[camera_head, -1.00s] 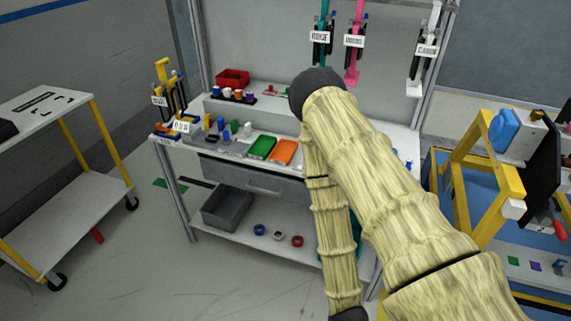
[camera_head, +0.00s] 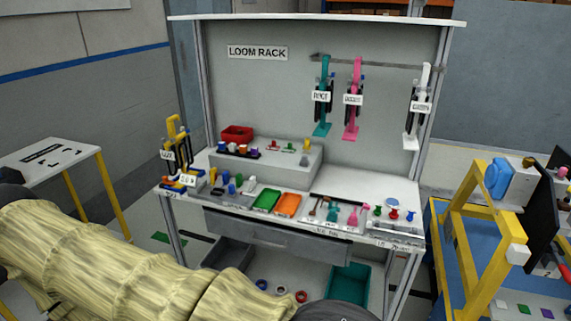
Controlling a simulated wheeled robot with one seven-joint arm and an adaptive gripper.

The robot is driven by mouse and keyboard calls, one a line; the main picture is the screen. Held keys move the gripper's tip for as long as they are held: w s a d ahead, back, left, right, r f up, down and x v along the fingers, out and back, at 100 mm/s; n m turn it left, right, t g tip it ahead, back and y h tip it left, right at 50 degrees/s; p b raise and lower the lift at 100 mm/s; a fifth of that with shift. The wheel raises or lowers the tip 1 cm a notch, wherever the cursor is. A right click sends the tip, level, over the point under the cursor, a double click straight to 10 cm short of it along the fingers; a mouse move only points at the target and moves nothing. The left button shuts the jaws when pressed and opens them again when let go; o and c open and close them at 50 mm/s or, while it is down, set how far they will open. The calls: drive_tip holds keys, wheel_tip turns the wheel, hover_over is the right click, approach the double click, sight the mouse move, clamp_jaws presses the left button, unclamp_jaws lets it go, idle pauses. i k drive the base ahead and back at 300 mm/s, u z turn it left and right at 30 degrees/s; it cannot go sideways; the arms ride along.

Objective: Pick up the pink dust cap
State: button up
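I cannot single out the pink dust cap for certain, as the small parts are tiny in this view. A small pink piece (camera_head: 365,214) lies on the right part of the workbench top, among small teal and green pieces. A small pink round piece (camera_head: 563,171) also shows at the far right, by the yellow-framed station. My pale, ribbed arm crosses the lower left. My gripper is out of view.
The workbench (camera_head: 345,187) carries a red bin (camera_head: 237,133), a green tray (camera_head: 266,200) and an orange tray (camera_head: 288,204). Teal, pink and white looms hang above. A cart (camera_head: 50,160) stands left; a yellow frame (camera_head: 470,215) stands right.

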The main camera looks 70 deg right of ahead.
sight(352, 220)
drive_tip(key=u, duration=0.45)
drive_tip(key=k, duration=1.9)
drive_tip(key=z, duration=1.35)
